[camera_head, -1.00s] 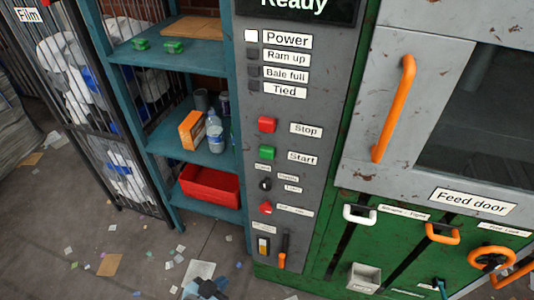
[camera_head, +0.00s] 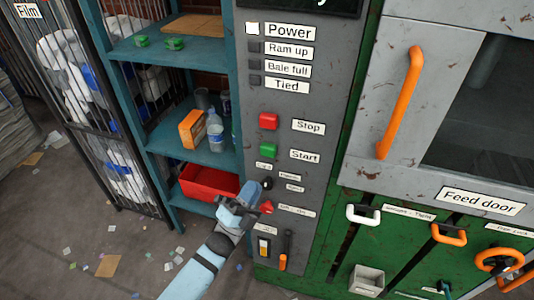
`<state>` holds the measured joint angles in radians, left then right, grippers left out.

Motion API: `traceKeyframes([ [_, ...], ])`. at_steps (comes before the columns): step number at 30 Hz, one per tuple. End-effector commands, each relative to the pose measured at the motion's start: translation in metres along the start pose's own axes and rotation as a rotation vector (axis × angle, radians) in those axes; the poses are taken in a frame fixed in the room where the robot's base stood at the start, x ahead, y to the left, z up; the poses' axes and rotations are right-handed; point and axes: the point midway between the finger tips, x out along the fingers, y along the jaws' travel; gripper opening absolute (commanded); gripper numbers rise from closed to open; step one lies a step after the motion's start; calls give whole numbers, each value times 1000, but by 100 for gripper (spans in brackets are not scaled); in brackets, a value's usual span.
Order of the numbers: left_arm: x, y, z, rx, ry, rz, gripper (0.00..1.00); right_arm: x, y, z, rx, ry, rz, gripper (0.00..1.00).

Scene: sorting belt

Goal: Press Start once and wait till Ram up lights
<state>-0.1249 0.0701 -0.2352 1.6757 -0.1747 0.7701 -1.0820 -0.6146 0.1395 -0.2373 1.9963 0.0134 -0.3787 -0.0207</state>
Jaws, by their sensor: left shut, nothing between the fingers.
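The grey control panel (camera_head: 300,110) shows a green Start button (camera_head: 268,150) with its label to the right, and a red Stop button (camera_head: 268,121) above it. The Ram up lamp (camera_head: 254,47) is dark; the Power lamp (camera_head: 252,28) above it is lit white. My left gripper (camera_head: 254,190) is shut and empty, in front of the lower panel. It is below the Start button and apart from it, beside a black selector knob (camera_head: 267,183) and a red knob (camera_head: 266,207). My right gripper is not in view.
An orange feed door handle (camera_head: 399,103) stands out at the right. A white handle (camera_head: 363,215) and another orange handle (camera_head: 448,234) project from the green front. A teal shelf (camera_head: 190,55) with a red bin (camera_head: 208,182) stands left of the panel. Scraps litter the floor.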

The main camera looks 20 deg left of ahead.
Motion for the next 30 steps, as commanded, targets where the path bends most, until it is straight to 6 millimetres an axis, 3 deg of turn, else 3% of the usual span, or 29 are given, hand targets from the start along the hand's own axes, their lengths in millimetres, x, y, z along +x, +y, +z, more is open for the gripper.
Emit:
traceKeyframes([
  [11,4,4,4,-3,-1,1,0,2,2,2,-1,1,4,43],
  [30,56,43,42,-4,-2,2,0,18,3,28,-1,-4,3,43],
])
